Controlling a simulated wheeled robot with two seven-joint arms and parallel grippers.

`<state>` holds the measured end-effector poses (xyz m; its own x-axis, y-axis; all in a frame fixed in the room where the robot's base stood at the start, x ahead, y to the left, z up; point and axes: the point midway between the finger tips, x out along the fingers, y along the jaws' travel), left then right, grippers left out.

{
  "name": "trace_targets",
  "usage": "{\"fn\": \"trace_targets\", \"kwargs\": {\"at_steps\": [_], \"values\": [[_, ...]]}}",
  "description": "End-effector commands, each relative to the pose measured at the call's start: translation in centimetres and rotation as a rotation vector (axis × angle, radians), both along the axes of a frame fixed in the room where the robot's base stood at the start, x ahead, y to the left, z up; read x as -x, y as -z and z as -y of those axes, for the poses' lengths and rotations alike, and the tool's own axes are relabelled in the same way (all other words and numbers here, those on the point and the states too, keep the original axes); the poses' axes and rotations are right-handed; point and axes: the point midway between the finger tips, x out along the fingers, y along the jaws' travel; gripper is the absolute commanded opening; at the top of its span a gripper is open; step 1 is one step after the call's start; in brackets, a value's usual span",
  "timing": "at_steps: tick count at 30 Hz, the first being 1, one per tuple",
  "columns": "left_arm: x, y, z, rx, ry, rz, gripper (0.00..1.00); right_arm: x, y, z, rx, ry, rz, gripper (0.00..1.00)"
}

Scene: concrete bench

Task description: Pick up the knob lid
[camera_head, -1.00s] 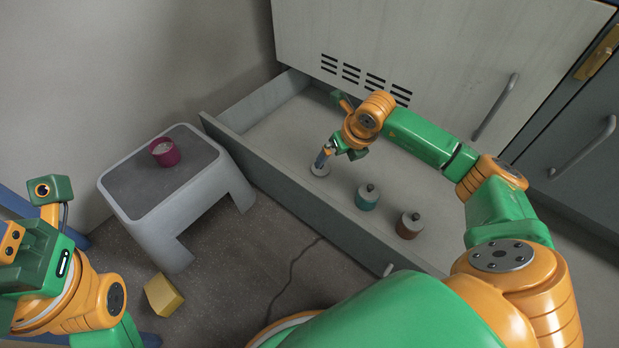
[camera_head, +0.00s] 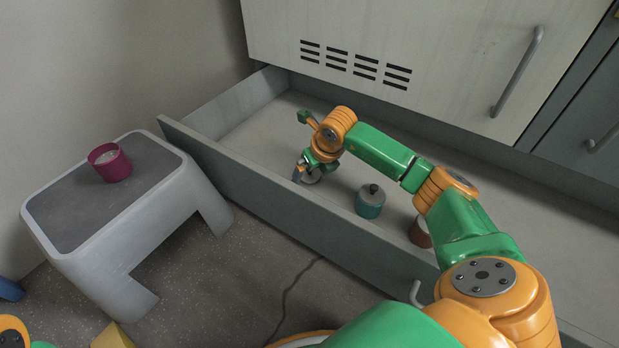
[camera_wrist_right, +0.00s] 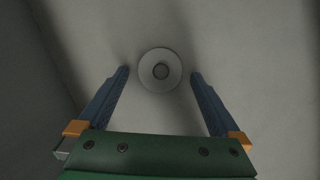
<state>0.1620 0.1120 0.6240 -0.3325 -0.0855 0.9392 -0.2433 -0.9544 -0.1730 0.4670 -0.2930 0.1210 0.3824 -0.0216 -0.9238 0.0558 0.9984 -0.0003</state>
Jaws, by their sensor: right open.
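The knob lid (camera_wrist_right: 146,70) is a pale round disc with a darker knob in its middle. It lies on the drawer floor, and in the head view it shows only partly (camera_head: 314,178) behind my right gripper (camera_head: 302,172). In the right wrist view my right gripper (camera_wrist_right: 160,73) is open, with one blue finger on each side of the lid. Both fingers appear clear of its rim, and nothing is held. My left gripper's fingers are out of view; only bits of that arm show at the lower left corner.
The open drawer (camera_head: 250,185) also holds a teal lidded pot (camera_head: 369,205) and a brown pot (camera_head: 420,233), partly hidden by my right arm. A grey stool (camera_head: 185,205) with a magenta cup (camera_head: 112,168) stands left. A yellow block (camera_head: 113,337) lies on the floor.

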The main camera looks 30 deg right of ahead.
Motion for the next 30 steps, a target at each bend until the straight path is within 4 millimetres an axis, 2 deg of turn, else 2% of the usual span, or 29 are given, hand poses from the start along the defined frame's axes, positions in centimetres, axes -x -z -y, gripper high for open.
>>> {"fn": "trace_targets", "kwargs": {"at_steps": [1,9,10,16,20,24,25,30], "values": [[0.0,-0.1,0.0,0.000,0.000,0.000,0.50,0.0,-0.1,0.0,0.000,0.000,0.000,0.92],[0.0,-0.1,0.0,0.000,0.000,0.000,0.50,0.0,0.0,0.0,0.000,0.000,0.000,0.19],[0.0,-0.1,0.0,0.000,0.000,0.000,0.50,0.0,0.0,0.0,0.000,0.000,0.000,0.16],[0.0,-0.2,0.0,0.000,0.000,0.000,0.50,0.0,-0.2,0.0,0.000,0.000,0.000,0.16],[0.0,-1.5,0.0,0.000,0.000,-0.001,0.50,0.0,-1.4,0.0,0.000,0.000,0.000,0.16],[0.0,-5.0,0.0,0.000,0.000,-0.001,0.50,0.0,-4.6,0.0,0.001,0.000,-0.001,0.16],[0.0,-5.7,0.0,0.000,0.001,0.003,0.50,0.7,-5.3,0.0,0.003,-0.001,-0.001,0.16],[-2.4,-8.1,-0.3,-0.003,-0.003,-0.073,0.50,4.7,-10.0,-0.5,0.006,-0.004,-0.003,0.16]]}}
